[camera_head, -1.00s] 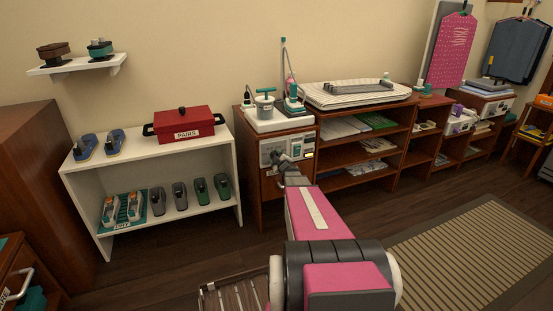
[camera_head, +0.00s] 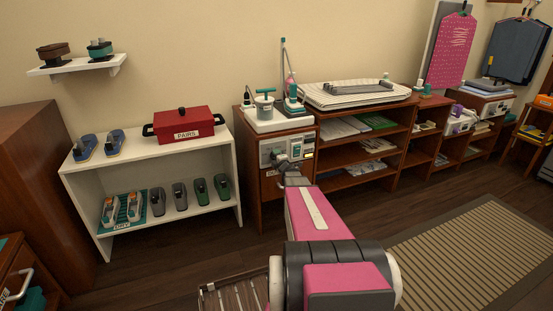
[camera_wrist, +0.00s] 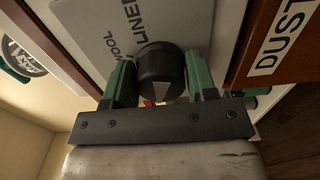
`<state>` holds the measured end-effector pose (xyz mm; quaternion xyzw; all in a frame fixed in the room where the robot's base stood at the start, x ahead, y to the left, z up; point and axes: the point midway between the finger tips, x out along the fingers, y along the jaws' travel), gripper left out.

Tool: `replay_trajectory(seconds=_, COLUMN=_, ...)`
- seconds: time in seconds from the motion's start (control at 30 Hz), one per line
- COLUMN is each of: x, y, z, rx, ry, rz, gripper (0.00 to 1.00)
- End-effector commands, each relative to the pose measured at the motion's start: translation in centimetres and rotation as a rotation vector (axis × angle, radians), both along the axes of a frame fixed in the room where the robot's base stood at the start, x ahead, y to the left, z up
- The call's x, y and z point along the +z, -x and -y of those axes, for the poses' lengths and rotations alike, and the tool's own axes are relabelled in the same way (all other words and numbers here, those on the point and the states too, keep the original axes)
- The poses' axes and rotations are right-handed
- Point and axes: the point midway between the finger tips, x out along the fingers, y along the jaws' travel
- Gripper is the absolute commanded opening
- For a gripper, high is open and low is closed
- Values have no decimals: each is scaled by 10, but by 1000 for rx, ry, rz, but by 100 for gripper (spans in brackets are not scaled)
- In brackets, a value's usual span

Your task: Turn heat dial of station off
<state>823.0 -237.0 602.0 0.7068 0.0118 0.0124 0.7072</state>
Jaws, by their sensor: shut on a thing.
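The heat dial (camera_wrist: 160,69) is a round black knob with a pale pointer mark. In the wrist view, the words LINEN and WOOL are printed on the panel (camera_wrist: 120,22) to the left of the dial. My gripper (camera_head: 281,159) is at the panel, with one green finger on each side of the dial, shut on it. In the head view my gripper hides the dial.
A drawer front with a DUST label (camera_wrist: 280,38) is close to the right finger in the wrist view. A white shelf (camera_head: 150,159) with a red box (camera_head: 184,125) stands left of the cabinet. A striped rug (camera_head: 470,255) lies on the floor at right.

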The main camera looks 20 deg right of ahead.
Motion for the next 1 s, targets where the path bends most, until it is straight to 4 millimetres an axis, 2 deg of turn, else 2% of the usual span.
replay_trajectory(seconds=0.47, x=-1, y=1, z=-1, rx=1, ry=20, rz=-3, gripper=28)
replay_trajectory(seconds=0.5, x=-1, y=1, z=-1, rx=1, ry=20, rz=-3, gripper=58)
replay_trajectory(seconds=0.57, x=-1, y=1, z=-1, rx=1, ry=19, rz=-2, gripper=77)
replay_trajectory(seconds=0.87, x=0, y=1, z=0, rx=0, ry=16, rz=0, gripper=77)
replay_trajectory(seconds=1.0, x=0, y=8, z=0, rx=0, ry=15, rz=0, gripper=77)
